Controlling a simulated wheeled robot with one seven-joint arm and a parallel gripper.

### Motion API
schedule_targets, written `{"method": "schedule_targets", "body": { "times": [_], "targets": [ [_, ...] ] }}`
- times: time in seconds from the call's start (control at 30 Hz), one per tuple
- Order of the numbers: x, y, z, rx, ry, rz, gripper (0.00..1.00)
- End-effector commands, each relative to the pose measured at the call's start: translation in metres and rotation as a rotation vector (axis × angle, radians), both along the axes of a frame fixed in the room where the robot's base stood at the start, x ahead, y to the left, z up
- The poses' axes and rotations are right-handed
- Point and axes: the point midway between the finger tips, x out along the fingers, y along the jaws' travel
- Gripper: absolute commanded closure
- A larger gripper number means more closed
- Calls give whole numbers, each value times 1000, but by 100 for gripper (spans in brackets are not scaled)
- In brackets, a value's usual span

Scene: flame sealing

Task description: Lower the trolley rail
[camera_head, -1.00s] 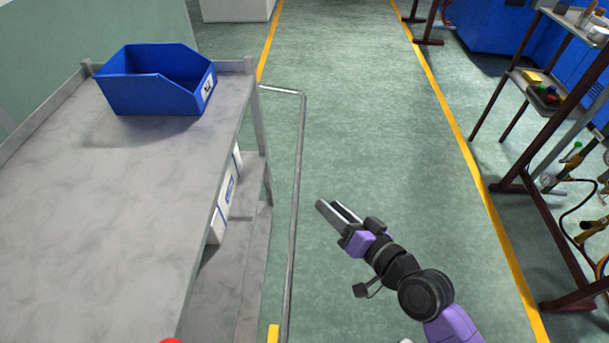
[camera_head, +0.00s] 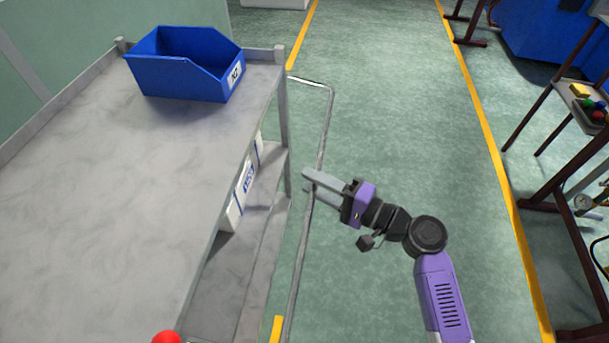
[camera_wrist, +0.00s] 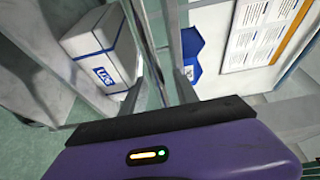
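The trolley rail (camera_head: 325,135) is a thin grey bar frame standing out from the right side of the grey trolley (camera_head: 130,200), along its long edge. My gripper (camera_head: 306,184) is at the rail in the head view, pointing left toward the trolley. Its two fingers are apart, and the rail crosses at their tips. I cannot tell for certain whether the rail lies between them or touches them. In the wrist view the fingers (camera_wrist: 160,95) also show apart, with grey bars running up beyond them.
A blue bin (camera_head: 190,75) stands on the trolley top. A white box (camera_head: 240,190) sits on the lower shelf and shows in the wrist view (camera_wrist: 100,50). A red knob (camera_head: 166,338) is at the bottom edge. A dark rack stands far right; the green floor between is clear.

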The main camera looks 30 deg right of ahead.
Motion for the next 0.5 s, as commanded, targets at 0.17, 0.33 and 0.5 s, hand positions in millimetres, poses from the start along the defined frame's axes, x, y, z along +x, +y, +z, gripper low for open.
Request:
{"method": "schedule_targets", "body": {
  "times": [0.17, 0.33, 0.5],
  "targets": [
    [18, 11, 0, 1, -1, 1, 64],
    [24, 15, 0, -1, -1, 0, 64],
    [24, 15, -1, -1, 0, 0, 64]
  ]
}}
